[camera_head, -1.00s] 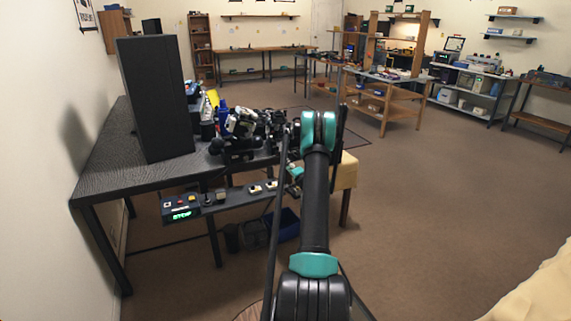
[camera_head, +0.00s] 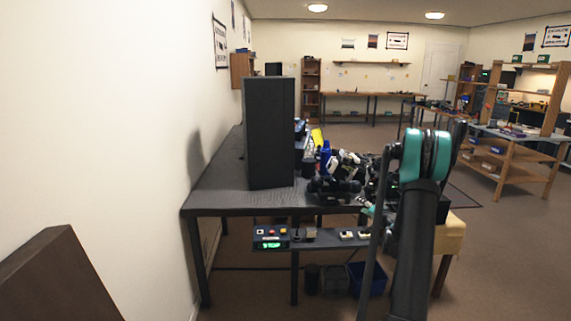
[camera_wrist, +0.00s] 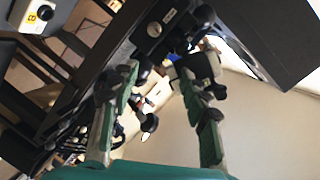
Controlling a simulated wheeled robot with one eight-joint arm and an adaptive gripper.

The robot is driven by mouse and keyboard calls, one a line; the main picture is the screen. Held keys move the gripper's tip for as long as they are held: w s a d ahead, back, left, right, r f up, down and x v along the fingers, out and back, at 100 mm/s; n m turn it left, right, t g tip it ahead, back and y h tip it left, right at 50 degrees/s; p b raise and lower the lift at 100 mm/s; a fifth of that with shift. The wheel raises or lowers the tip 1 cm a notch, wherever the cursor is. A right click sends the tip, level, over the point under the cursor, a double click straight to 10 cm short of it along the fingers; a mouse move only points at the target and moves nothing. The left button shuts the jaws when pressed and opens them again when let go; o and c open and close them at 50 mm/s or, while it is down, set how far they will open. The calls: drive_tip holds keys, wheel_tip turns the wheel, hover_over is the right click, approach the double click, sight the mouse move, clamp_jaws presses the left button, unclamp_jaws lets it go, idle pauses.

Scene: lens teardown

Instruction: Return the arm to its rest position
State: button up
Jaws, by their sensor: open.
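My arm, black with teal bands, reaches forward at the right of the head view, beside the dark workbench (camera_head: 225,192). My gripper (camera_wrist: 158,74) shows in the wrist view with its two green, dark-tipped fingers spread apart. I see nothing held between them. Dark equipment and a white part lie in view beyond the fingers.
A tall black box (camera_head: 269,135) stands on the workbench, with cluttered devices (camera_head: 340,180) right of it. A control panel (camera_head: 271,238) with a green "STOP" display hangs at its front. A blue bin (camera_head: 368,280) sits below. A brown object (camera_head: 55,280) is at lower left.

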drive_tip(key=s+a+r+n+g, duration=0.2)
drive_tip(key=s+a+n+g, duration=0.1)
drive_tip(key=s+a, duration=0.65)
drive_tip(key=s+a+r+n+g, duration=0.3)
drive_tip(key=s+a, duration=0.5)
drive_tip(key=s, duration=0.3)
drive_tip(key=s+f+n+g+h, duration=0.1)
drive_tip(key=s+f+g+h, duration=0.1)
drive_tip(key=s, duration=1.2)
drive_tip(key=s+d+f+n+g+h, duration=0.1)
drive_tip(key=s+f+n+g, duration=0.1)
drive_tip(key=s, duration=1.2)
wheel_tip(320, 180, down, 2)
drive_tip(key=shift+s+f+n+g+h, duration=0.1)
drive_tip(key=shift+s+n+g+h, duration=0.25)
drive_tip(key=shift+g, duration=0.25)
